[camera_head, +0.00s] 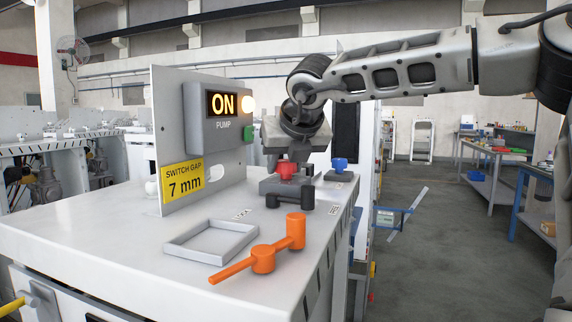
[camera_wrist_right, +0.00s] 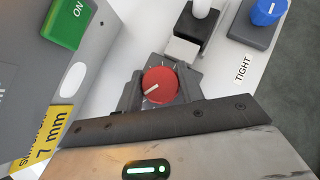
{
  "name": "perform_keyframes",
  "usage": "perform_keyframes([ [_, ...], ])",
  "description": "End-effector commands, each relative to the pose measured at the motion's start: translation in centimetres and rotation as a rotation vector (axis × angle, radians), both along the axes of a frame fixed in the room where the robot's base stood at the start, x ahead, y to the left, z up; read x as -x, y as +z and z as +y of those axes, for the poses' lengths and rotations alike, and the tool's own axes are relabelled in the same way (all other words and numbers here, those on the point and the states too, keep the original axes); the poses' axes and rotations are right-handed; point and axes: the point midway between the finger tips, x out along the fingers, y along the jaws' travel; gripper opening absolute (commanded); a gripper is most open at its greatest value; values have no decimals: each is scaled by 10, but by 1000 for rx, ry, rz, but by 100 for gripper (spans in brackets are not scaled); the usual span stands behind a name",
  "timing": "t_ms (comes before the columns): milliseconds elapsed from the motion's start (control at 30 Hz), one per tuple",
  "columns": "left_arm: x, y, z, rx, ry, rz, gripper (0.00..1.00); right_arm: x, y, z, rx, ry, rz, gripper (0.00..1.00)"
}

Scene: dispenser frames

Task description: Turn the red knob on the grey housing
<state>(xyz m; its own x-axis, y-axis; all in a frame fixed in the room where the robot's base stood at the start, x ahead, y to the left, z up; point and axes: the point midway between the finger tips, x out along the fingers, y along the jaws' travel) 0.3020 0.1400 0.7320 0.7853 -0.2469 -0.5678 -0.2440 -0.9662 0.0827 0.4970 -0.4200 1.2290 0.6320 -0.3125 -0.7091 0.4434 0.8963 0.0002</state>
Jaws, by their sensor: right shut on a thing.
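The red knob (camera_head: 286,171) sits on a grey housing (camera_head: 272,187) on the white bench top. In the right wrist view the knob (camera_wrist_right: 160,87) is round with a white pointer line, which points to the lower left. My right gripper (camera_head: 289,164) reaches down from above, and its fingers are shut on the red knob from both sides. The gripper hides much of the housing. My left gripper is in neither view.
A panel (camera_head: 172,120) reads ON, PUMP, with a lit lamp and green button (camera_head: 248,133). A yellow sign (camera_head: 186,181) reads SWITCH GAP 7 mm. A blue knob (camera_head: 339,163) stands to the right. An orange tool (camera_head: 263,258) and empty grey frame (camera_head: 180,251) lie in front.

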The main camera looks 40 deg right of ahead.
Motion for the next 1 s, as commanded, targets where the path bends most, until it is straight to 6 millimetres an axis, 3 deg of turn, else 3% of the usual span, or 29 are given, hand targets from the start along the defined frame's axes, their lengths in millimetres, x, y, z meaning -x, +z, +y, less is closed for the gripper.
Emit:
perform_keyframes([
  [100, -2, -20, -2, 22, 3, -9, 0, -1, -8, -1, 8, -79, -3, 15],
  [400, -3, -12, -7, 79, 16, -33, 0, -1, -1, 1, 1, -383, 1, 15],
  [800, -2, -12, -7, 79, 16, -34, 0, 0, 0, 0, 1, -435, -3, 15],
  [833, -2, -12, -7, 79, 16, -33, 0, 0, 0, 0, 1, -435, -3, 46],
  [1000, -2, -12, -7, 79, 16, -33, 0, 0, 0, 0, 1, -433, -3, 46],
])
